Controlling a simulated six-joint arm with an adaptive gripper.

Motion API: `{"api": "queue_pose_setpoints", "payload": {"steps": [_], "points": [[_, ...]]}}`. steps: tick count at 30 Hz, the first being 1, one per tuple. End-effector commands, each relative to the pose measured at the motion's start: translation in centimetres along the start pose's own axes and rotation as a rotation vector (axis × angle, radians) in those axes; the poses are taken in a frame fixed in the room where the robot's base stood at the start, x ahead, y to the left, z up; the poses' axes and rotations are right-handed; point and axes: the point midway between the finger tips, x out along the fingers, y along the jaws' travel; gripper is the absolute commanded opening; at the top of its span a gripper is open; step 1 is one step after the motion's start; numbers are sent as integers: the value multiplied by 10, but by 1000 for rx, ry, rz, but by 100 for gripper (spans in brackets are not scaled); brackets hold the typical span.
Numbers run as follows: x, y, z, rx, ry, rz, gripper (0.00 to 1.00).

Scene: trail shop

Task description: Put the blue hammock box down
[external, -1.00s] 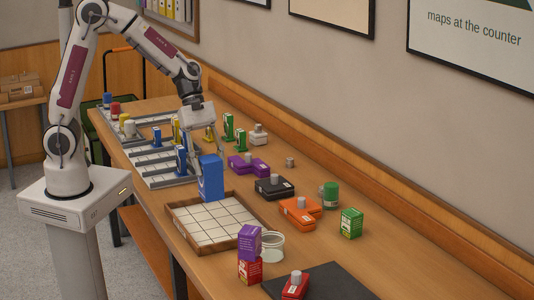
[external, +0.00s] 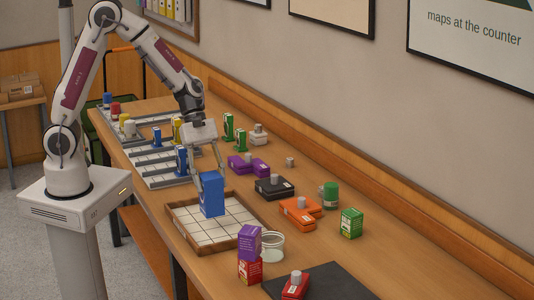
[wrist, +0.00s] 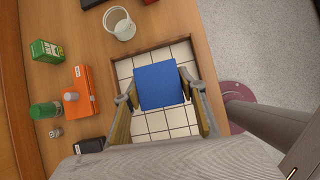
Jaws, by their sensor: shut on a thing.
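The blue hammock box (external: 211,195) is upright at the back part of the wooden tray with a white grid floor (external: 185,231). My gripper (external: 207,177) is shut on the box from above. In the wrist view my gripper's fingers (wrist: 160,100) press on two opposite sides of the blue box (wrist: 159,86), with the gridded tray (wrist: 180,50) around and below it. I cannot tell whether the box's bottom touches the tray floor.
A purple box on a red box (external: 249,256) and a glass jar (external: 271,247) stand by the tray's front corner. Orange boxes (external: 297,215), a black box (external: 272,188) and a green box (external: 351,223) stand to the right. The rest of the tray is empty.

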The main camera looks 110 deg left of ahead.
Motion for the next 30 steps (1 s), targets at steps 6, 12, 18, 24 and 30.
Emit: {"api": "queue_pose_setpoints", "payload": {"steps": [6,12,18,24,30], "points": [[10,0,-6,2,-1,1,15],[10,0,-6,2,-1,1,15],[13,0,-8,0,-1,0,15],[28,-2,-17,-2,-1,-2,15],[40,-3,-25,-1,-1,-1,15]]}}
